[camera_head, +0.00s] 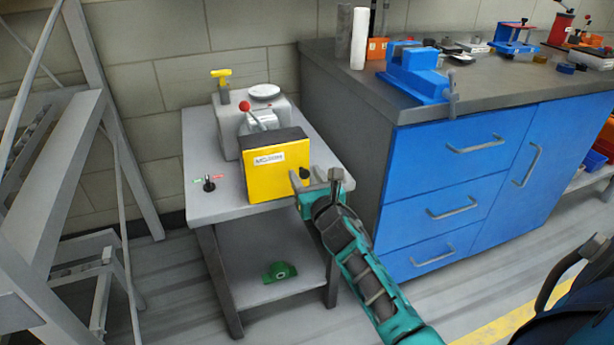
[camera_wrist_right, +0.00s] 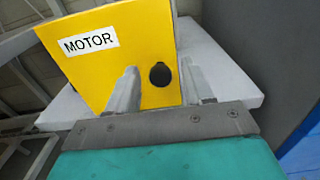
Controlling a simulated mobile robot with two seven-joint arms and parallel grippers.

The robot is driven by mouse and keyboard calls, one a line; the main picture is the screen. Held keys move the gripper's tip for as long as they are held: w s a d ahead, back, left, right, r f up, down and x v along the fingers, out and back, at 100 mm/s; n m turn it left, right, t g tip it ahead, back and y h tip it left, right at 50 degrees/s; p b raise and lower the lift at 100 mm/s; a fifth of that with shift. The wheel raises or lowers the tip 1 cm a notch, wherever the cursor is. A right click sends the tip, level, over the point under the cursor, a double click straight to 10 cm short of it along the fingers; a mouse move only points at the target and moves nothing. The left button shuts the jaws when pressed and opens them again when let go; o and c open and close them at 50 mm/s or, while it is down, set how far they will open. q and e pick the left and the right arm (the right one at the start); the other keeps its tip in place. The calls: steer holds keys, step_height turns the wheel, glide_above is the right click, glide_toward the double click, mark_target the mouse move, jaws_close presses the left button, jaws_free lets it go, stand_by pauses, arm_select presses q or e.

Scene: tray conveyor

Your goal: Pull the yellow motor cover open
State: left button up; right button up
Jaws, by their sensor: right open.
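The yellow motor cover (camera_head: 272,178) stands upright on the front of a grey machine (camera_head: 265,110) on a small grey table. It has a white label and a black round knob (camera_head: 305,173) near its lower right corner. In the right wrist view the cover (camera_wrist_right: 120,50) fills the upper middle, labelled MOTOR, with the knob (camera_wrist_right: 160,74) ahead of the fingers. My right gripper (camera_head: 316,178) is open and empty, just in front of the knob. In the right wrist view the knob shows between its two fingers (camera_wrist_right: 160,88); I cannot tell whether they touch it. My left gripper is not in view.
The small grey table (camera_head: 205,170) has a black switch (camera_head: 209,184) at its left and a green object (camera_head: 280,271) on its lower shelf. A blue workbench (camera_head: 450,150) stands close on the right. A grey frame (camera_head: 100,110) stands at the left.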

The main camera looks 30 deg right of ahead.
steer(key=shift+c, duration=0.2)
jaws_close()
stand_by(0.6)
